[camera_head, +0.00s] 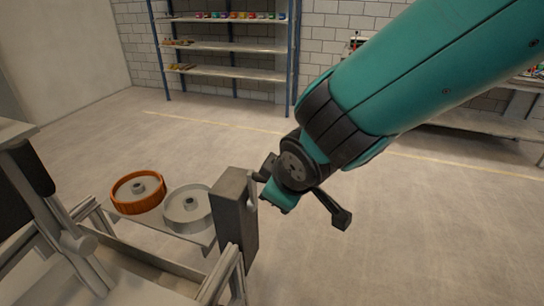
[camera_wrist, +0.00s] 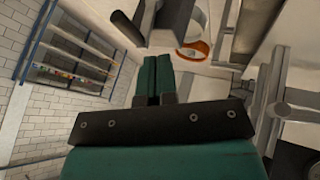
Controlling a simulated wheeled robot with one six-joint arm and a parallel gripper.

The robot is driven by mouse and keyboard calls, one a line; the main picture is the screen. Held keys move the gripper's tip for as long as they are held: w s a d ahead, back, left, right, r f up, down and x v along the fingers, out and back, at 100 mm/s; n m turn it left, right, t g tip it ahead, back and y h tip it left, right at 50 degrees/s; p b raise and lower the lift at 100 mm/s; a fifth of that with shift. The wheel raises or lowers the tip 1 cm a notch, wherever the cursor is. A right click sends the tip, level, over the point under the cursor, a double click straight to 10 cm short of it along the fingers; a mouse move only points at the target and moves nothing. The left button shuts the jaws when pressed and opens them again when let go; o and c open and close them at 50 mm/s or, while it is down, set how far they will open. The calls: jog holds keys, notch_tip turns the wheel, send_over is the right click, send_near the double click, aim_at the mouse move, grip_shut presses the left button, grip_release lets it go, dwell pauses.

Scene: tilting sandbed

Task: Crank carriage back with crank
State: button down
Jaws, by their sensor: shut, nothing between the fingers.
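My gripper (camera_head: 276,197) is shut and empty, just right of an upright dark grey block (camera_head: 235,222) at the frame's end. In the wrist view its teal fingers (camera_wrist: 156,62) lie side by side, with the dark block (camera_wrist: 168,20) beyond their tips. A small pale curved piece (camera_head: 252,190) shows on the block's right side; I cannot tell whether it is the crank or whether my gripper touches it. I cannot tell which part is the carriage.
Pale frame rails (camera_head: 222,275) run along the lower left. A blue-posted shelf (camera_head: 225,48) with small coloured items stands at the back wall. A bench (camera_head: 480,122) stands at the right. The floor (camera_head: 430,225) right of my gripper is clear.

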jog(key=w+a+f+p, duration=0.1)
jog(key=w+f+p, duration=0.5)
jog(key=w, duration=0.4)
jog(key=shift+a+f, duration=0.2)
jog(key=shift+f, duration=0.7)
